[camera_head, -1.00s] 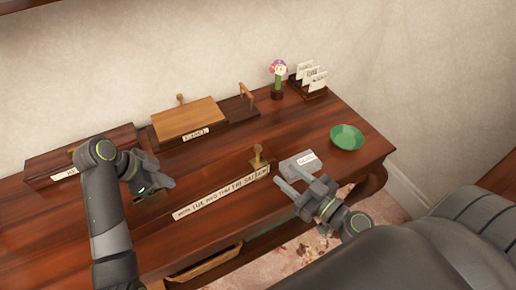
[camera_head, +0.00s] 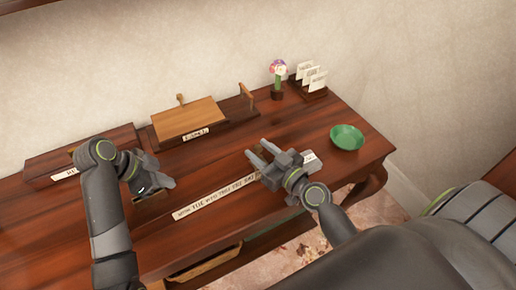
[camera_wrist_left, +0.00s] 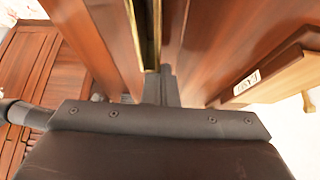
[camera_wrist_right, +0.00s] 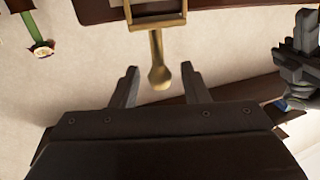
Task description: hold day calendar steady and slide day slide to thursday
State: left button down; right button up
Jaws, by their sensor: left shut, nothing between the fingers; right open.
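The day calendar (camera_head: 215,202) is a long pale strip of day names lying slantwise on the desk. In the right wrist view the brass day slide (camera_wrist_right: 157,45) shows as a frame with a round-ended knob. My right gripper (camera_head: 259,152) is at the calendar's right end in the head view and hides the slide there. Its fingers (camera_wrist_right: 158,73) are open on either side of the knob, with gaps showing. My left gripper (camera_head: 168,184) is shut and empty above the desk, left of the calendar's left end. A brass-edged piece (camera_wrist_left: 151,40) shows just ahead of its fingers.
A wooden box (camera_head: 187,116) with a label stands behind. A flower in a pot (camera_head: 278,80), a card holder (camera_head: 314,92) and a green bowl (camera_head: 346,137) are at the right. A pale labelled block (camera_head: 312,160) is partly hidden by my right gripper.

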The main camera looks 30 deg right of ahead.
jog(key=shift+w+a, duration=0.15)
jog(key=shift+w, duration=0.45)
grip_shut()
